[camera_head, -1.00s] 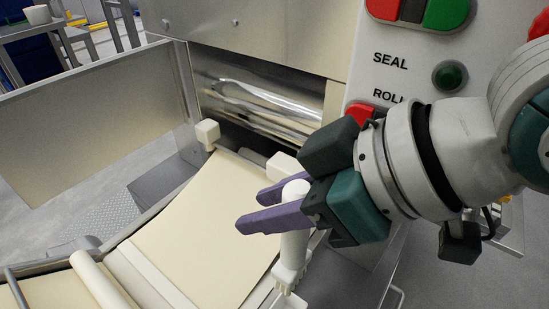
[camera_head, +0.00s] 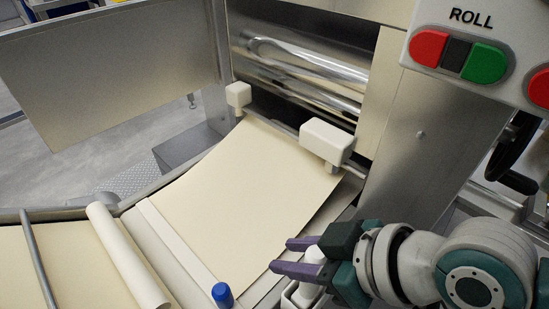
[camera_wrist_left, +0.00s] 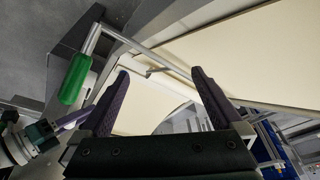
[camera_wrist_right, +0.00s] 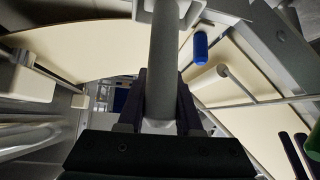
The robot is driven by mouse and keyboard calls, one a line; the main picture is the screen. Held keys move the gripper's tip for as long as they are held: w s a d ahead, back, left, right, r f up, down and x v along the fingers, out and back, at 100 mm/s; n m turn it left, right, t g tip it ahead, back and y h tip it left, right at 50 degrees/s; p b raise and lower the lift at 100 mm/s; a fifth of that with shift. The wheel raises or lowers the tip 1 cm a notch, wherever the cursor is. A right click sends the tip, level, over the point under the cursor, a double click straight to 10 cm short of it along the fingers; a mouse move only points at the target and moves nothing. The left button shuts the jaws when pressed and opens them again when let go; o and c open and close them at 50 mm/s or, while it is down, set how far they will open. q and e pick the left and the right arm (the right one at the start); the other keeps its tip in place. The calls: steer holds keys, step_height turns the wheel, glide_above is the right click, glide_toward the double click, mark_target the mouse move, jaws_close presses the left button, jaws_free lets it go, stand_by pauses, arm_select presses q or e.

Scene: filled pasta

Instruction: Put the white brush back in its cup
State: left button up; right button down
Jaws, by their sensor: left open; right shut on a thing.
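My right gripper (camera_head: 298,257) is at the lower right of the head view, beside the right edge of the dough sheet. It is shut on the white brush (camera_head: 313,254); the handle top shows between the purple fingers. In the right wrist view the brush handle (camera_wrist_right: 162,65) runs from between the fingers to the top edge. Pale parts flank its far end; I cannot tell whether they are brush head or cup. A pale rim (camera_head: 290,298) below the gripper may be the cup, mostly hidden. My left gripper (camera_wrist_left: 160,90) is open and empty in its wrist view.
The cream dough sheet (camera_head: 235,200) runs toward steel rollers (camera_head: 305,70) and white guide blocks (camera_head: 327,140). A blue-topped item (camera_head: 222,294) stands near the front. A rolled sheet (camera_head: 128,255) lies at the left. A green handle (camera_wrist_left: 75,78) is left of my left gripper.

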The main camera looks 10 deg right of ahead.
steer(key=shift+f, duration=0.2)
steer(key=c, duration=0.6)
jaws_free()
steer(key=shift+r, duration=0.15)
